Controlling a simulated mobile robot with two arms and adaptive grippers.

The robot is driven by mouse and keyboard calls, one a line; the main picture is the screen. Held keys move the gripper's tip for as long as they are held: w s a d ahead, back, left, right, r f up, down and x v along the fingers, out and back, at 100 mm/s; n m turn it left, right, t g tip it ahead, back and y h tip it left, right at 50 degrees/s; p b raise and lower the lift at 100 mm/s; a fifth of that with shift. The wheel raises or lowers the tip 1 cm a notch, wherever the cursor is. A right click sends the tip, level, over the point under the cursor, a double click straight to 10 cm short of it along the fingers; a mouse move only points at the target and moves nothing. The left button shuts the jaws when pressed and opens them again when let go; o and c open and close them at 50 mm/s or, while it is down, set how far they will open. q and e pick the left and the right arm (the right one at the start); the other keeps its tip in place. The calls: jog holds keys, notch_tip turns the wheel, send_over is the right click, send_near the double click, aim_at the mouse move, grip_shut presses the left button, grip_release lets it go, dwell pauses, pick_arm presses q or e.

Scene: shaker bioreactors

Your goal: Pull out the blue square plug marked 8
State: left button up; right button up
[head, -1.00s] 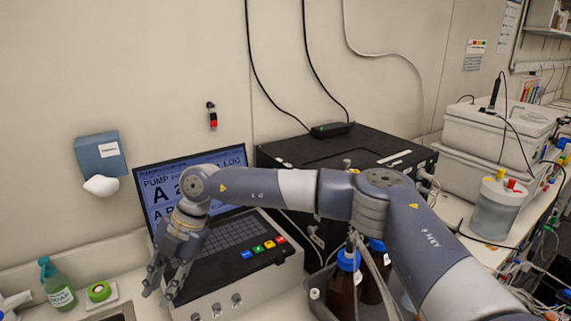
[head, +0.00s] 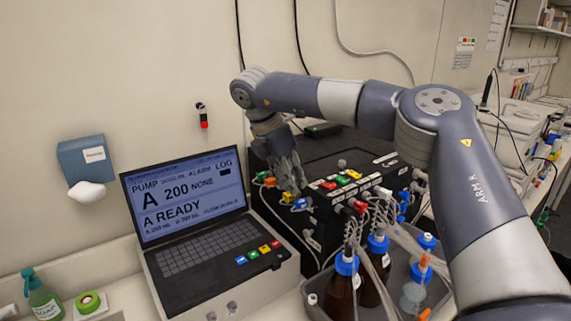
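The black box (head: 335,158) behind the console has several coloured plugs on its front. A blue plug (head: 300,204) sits low on that front, just below my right gripper, beside a yellow plug (head: 288,197). Another blue plug (head: 403,197) is farther right. The numbers on the plugs are too small to read, so I cannot tell which is marked 8. My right gripper (head: 289,185) points down at the box's left front and hides part of it. I cannot tell whether its fingers are apart or whether they touch a plug. My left gripper is out of view.
A pump console with a lit screen (head: 188,198) stands left of the box. Brown bottles with blue caps (head: 341,294) stand in a grey tray (head: 317,300) at the front right, with tubes above them. A soap bottle (head: 43,300) is at the far left.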

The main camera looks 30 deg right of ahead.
aim_at(296, 204)
jog(key=p+x, duration=0.2)
jog(key=x, duration=0.3)
jog(key=shift+d+f, duration=0.2)
jog(key=shift+f, duration=0.05)
jog(key=shift+d+f, duration=0.15)
jog(key=shift+f, duration=0.55)
grip_shut()
jog(key=shift+a+b, duration=0.3)
jog(key=shift+a, duration=0.35)
jog(key=shift+a, duration=0.15)
jog(key=shift+s+a+b, duration=0.1)
jog(key=shift+a+b, duration=0.3)
jog(key=shift+a, duration=0.1)
